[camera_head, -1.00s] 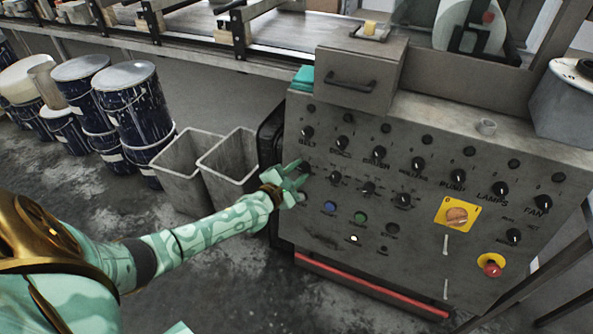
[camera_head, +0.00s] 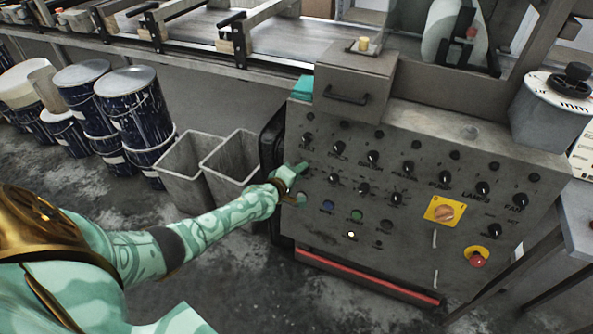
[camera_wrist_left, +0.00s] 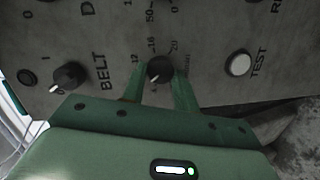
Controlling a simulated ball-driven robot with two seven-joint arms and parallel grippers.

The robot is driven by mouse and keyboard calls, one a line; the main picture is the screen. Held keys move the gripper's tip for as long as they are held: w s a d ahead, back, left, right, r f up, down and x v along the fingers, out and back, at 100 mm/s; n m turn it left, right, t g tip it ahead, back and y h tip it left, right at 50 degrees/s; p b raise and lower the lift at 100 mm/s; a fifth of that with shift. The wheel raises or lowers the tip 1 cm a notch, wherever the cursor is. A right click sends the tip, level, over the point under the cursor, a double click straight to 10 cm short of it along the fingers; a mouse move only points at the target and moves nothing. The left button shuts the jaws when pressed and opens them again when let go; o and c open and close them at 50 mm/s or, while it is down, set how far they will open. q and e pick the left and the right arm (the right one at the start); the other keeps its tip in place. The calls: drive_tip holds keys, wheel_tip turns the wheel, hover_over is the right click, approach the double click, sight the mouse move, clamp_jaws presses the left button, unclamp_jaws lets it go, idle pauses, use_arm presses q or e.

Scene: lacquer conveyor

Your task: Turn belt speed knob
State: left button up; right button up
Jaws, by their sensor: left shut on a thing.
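The belt speed knob (camera_wrist_left: 160,70) is a small black knob with a pale pointer mark. It sits on the grey control panel (camera_head: 400,240), on a scale reading 12, 16 and 20, beside the BELT label. My left gripper (camera_wrist_left: 160,93) has its two green fingers on either side of this knob and is shut on it. In the head view my left gripper (camera_head: 303,183) is at the panel's left edge, where its fingers hide most of the knob. The black BELT switch (camera_wrist_left: 67,76) is just left of the fingers in the wrist view. My right gripper is out of view.
Several other knobs and buttons fill the panel, with a yellow-backed rotary switch (camera_head: 444,212) and a red stop button (camera_head: 477,259) at right. Grey bins (camera_head: 230,165) and paint drums (camera_head: 135,105) stand left. A drawer box (camera_head: 352,85) sits on top.

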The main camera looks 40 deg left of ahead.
use_arm(q)
drive_tip(key=m+y+p, duration=0.1)
drive_tip(key=m, duration=0.3)
drive_tip(key=m+g+y+p, duration=0.1)
drive_tip(key=m+p, duration=0.1)
drive_tip(key=m, duration=0.2)
drive_tip(key=d+m+y+p, duration=0.1)
drive_tip(key=m, duration=0.3)
drive_tip(key=shift+g, duration=0.4)
drive_tip(key=m+y, duration=0.1)
drive_tip(key=m, duration=0.1)
drive_tip(key=shift+m, duration=0.4)
drive_tip(key=m, duration=0.1)
drive_tip(key=m+b, duration=0.1)
drive_tip(key=shift+d+f+m+y, duration=0.1)
drive_tip(key=shift+f+m+y, duration=0.05)
drive_tip(key=shift+m+y, duration=0.15)
drive_tip(key=shift+w+m+b, duration=0.1)
drive_tip(key=shift+m+b, duration=0.4)
drive_tip(key=shift+m, duration=0.2)
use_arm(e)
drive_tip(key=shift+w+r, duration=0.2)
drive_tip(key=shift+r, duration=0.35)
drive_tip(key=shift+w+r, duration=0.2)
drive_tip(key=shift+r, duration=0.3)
use_arm(q)
drive_tip(key=o, duration=1)
drive_tip(key=shift+r, duration=0.2)
drive_tip(key=shift+c, duration=0.2)
